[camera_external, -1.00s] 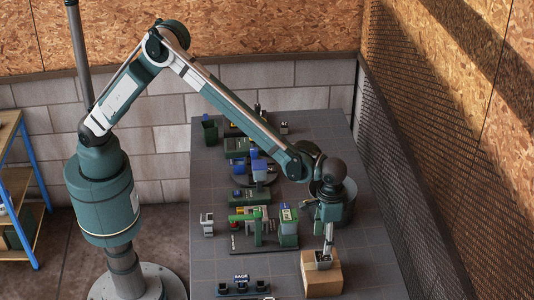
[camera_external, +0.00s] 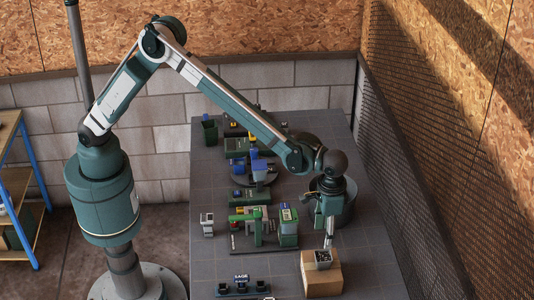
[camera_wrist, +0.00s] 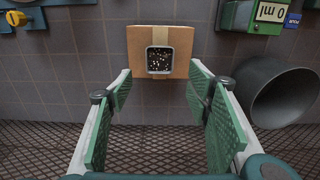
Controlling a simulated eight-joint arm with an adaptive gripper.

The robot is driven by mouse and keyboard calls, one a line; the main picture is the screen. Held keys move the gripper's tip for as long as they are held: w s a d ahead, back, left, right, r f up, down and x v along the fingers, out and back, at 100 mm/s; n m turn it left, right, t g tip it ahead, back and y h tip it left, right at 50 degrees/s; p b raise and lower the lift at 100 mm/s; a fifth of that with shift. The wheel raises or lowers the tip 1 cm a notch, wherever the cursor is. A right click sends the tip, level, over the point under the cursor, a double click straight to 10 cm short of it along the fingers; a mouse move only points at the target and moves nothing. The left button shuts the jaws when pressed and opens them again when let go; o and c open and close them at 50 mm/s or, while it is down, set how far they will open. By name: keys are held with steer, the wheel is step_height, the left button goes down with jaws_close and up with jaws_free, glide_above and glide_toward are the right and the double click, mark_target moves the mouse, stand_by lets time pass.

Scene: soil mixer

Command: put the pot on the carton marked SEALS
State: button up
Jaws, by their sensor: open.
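The pot (camera_external: 323,257) is a small grey square container with dark, speckled contents. It sits upright on top of a brown cardboard carton (camera_external: 322,283) at the front right of the table. No marking on the carton can be read. My gripper (camera_external: 328,241) is above the pot and apart from it. In the wrist view its green-padded fingers (camera_wrist: 162,85) are spread wide with nothing between them.
A large dark grey round vessel (camera_wrist: 283,92) lies to the right in the wrist view. A green machine (camera_external: 288,226) stands left of my gripper. A small rack labelled SAGE (camera_external: 241,287) is at the front. A mesh wall (camera_external: 405,170) borders the table's right side.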

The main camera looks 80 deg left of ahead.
steer(key=s+a+r+t, duration=0.1)
steer(key=s+a+r, duration=0.4)
steer(key=a+r, duration=0.3)
steer(key=s+a+r+t+h, duration=0.1)
steer(key=s+a+r, duration=0.5)
steer(key=a, duration=0.5)
steer(key=s+a+r+t, duration=0.1)
steer(key=s+a+r, duration=0.3)
steer(key=a+r, duration=0.45)
steer(key=s+a+f+t, duration=0.1)
steer(key=s+a+t, duration=0.1)
steer(key=s+a, duration=0.7)
steer(key=s+a+f+t+y, duration=0.1)
steer(key=s+a+f+t, duration=0.1)
steer(key=s+a, duration=0.8)
steer(key=s, duration=0.7)
steer(key=shift+a, duration=0.3)
